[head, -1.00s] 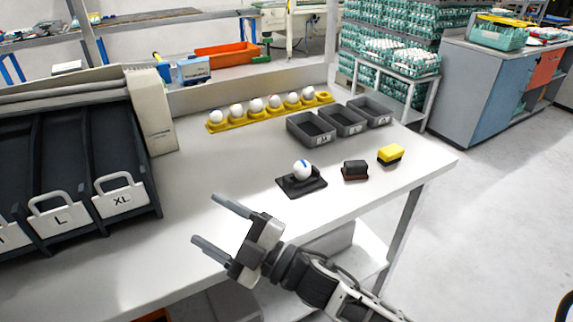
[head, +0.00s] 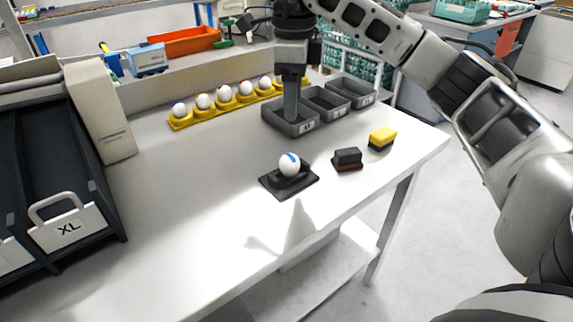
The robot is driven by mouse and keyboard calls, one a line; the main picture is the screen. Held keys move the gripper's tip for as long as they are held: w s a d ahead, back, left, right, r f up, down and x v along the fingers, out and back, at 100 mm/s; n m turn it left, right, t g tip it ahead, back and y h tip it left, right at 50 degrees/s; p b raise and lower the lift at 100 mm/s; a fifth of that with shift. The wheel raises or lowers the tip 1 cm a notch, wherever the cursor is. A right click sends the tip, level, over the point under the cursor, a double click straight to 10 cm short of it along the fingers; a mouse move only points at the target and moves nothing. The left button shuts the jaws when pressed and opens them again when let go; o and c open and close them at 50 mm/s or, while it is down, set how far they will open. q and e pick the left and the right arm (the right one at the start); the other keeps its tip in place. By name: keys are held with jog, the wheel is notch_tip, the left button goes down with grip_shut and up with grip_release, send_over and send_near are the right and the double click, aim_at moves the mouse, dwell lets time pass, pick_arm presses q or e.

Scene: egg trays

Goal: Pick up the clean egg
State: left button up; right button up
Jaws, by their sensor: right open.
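A white egg (head: 290,162) with a blue mark on top sits on a black stand (head: 273,183) near the middle of the table. Several white eggs stand in a row in a yellow holder (head: 180,125) farther back; some carry small coloured marks. I cannot tell which egg is meant as the clean one. My right gripper (head: 291,112) points down, open, with its fingers overlapping the left grey bin in the picture. It is behind the egg on the stand and apart from it. It hides part of the yellow holder's right end. My left gripper is out of view.
Three grey bins (head: 349,92) stand at the back right. A dark sponge or brush (head: 347,157) and a yellow and black sponge (head: 382,137) lie right of the stand. A sorter with an XL lane (head: 68,229) fills the left. The front table is clear.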

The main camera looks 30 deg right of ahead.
aim_at(290, 155)
notch_tip(290, 155, down, 9)
jog(key=shift+s+a+f+b, duration=0.1)
jog(key=shift+b, duration=0.25)
jog(key=shift+s+a+f+p, duration=0.1)
jog(key=shift+a+f+p, duration=0.1)
jog(key=shift+f, duration=1.15)
jog(key=shift+s+a+f+p, duration=0.1)
jog(key=shift+a+f, duration=0.1)
jog(key=shift+f, duration=1.15)
jog(key=shift+c, duration=0.4)
jog(key=c, duration=0.6)
